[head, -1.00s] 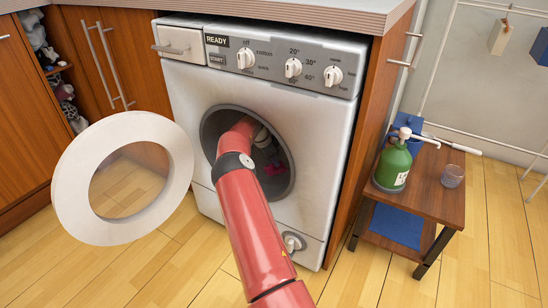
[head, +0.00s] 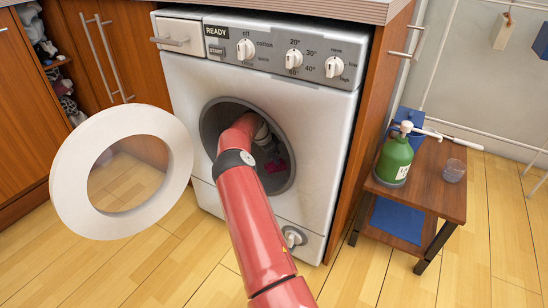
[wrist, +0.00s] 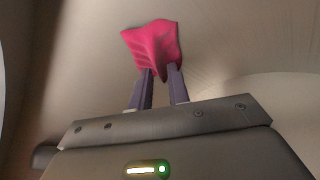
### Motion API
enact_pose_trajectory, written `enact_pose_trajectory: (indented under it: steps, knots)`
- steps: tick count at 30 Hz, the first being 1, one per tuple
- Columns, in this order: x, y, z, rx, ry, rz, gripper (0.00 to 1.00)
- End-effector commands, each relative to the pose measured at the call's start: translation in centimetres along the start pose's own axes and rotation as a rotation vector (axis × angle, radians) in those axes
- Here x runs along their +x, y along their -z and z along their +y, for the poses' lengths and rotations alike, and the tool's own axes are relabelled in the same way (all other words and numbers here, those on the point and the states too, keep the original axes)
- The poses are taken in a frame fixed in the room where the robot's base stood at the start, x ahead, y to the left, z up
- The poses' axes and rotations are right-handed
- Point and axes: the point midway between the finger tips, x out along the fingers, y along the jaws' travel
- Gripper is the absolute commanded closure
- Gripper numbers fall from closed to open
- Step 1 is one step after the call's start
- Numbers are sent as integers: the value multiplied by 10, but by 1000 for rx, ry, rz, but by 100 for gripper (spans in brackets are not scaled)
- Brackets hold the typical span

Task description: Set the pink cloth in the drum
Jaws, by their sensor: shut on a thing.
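The pink cloth (wrist: 152,44) is pinched between the fingertips of my gripper (wrist: 160,74) in the wrist view. Its free part spreads out beyond the fingers, against or close to the pale drum wall (wrist: 225,40); I cannot tell whether it touches. In the head view my red arm reaches through the round opening of the washing machine (head: 310,150), and a bit of pink cloth (head: 272,165) shows in the dark drum (head: 280,182). The fingers themselves are hidden there by the arm and the shadow.
The round white door (head: 70,185) stands open at the left of the opening. A small wooden table (head: 440,200) at the right bears a green bottle (head: 395,160) and a clear cup (head: 453,170). The floor in front is clear.

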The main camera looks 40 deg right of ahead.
Motion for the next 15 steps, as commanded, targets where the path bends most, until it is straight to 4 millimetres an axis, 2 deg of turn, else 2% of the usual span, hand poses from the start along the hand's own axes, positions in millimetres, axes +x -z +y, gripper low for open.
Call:
enact_pose_trajectory:
  steps: [15]
  knots:
    - [4, -2, 0, 0, 0, -1, 100]
